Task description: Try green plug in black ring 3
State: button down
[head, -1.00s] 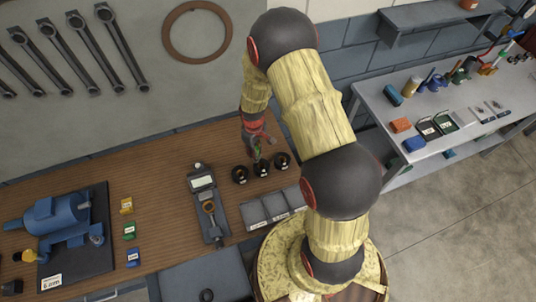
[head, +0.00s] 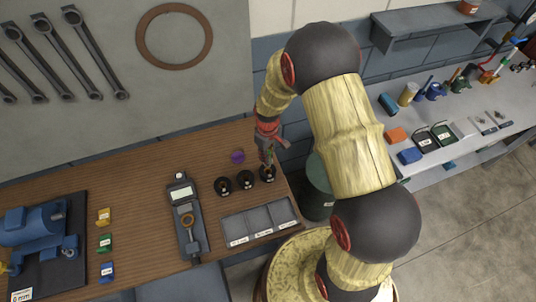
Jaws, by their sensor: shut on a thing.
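Three black rings stand in a row on the wooden bench: the left ring (head: 223,187), the middle ring (head: 245,180) and the right ring (head: 267,174). Their number labels are too small to read. My gripper (head: 268,156) points down over the right ring, shut on the green plug (head: 268,159), of which only a small green bit shows. The plug's lower end is close to the right ring's top; I cannot tell whether it touches or enters the ring.
A grey three-compartment tray (head: 260,222) lies in front of the rings. A measuring device (head: 186,215) stands left of them. A purple piece (head: 237,157) lies behind the rings. A dark green bin (head: 317,190) stands beyond the bench's right end.

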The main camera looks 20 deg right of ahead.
jog(key=shift+f+b, duration=1.1)
jog(key=shift+f, duration=1.05)
jog(key=shift+f+b, duration=0.55)
jog(key=shift+f, duration=0.05)
jog(key=shift+r+p, duration=0.65)
jog(key=shift+r, duration=0.5)
dwell(0.7)
jog(key=shift+r+p, duration=1.15)
jog(key=shift+r, duration=0.85)
